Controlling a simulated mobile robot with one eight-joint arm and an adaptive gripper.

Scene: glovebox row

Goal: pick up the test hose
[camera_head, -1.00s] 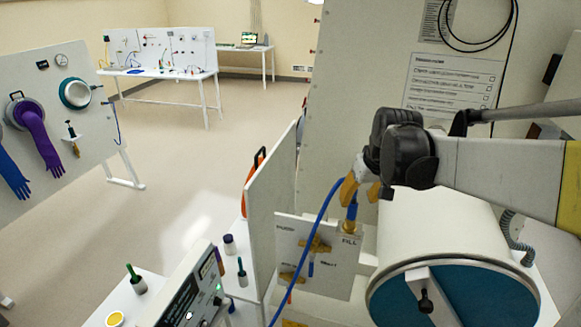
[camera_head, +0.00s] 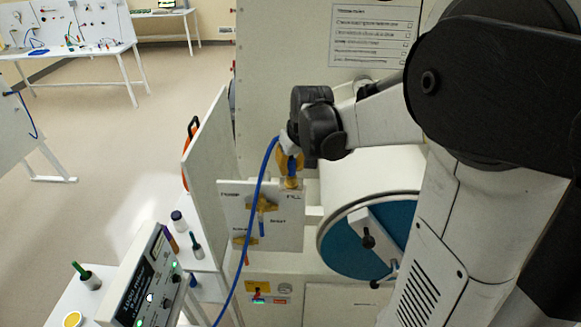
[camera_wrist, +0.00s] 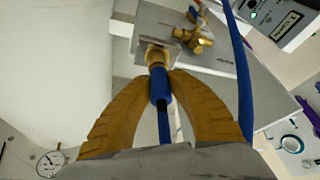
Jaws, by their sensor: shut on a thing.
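The test hose (camera_head: 256,200) is a blue tube that arcs from my gripper (camera_head: 289,162) down past the front panel in the head view. In the wrist view, my gripper (camera_wrist: 160,84) has its yellow fingers shut on the hose's blue end sleeve (camera_wrist: 160,90). The sleeve's tip meets a brass fitting (camera_wrist: 156,56); I cannot tell whether it is still seated. In the head view this brass FILL port (camera_head: 291,183) stands on a white bracket right below the fingers. Another length of blue hose (camera_wrist: 240,65) runs beside the right finger.
An upright white panel (camera_head: 212,150) stands left of the port. A white cylinder with a blue round door (camera_head: 375,240) is close on the right. Brass valves (camera_head: 262,206) sit below the port. A control box (camera_head: 145,285) and small bottles stand at lower left.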

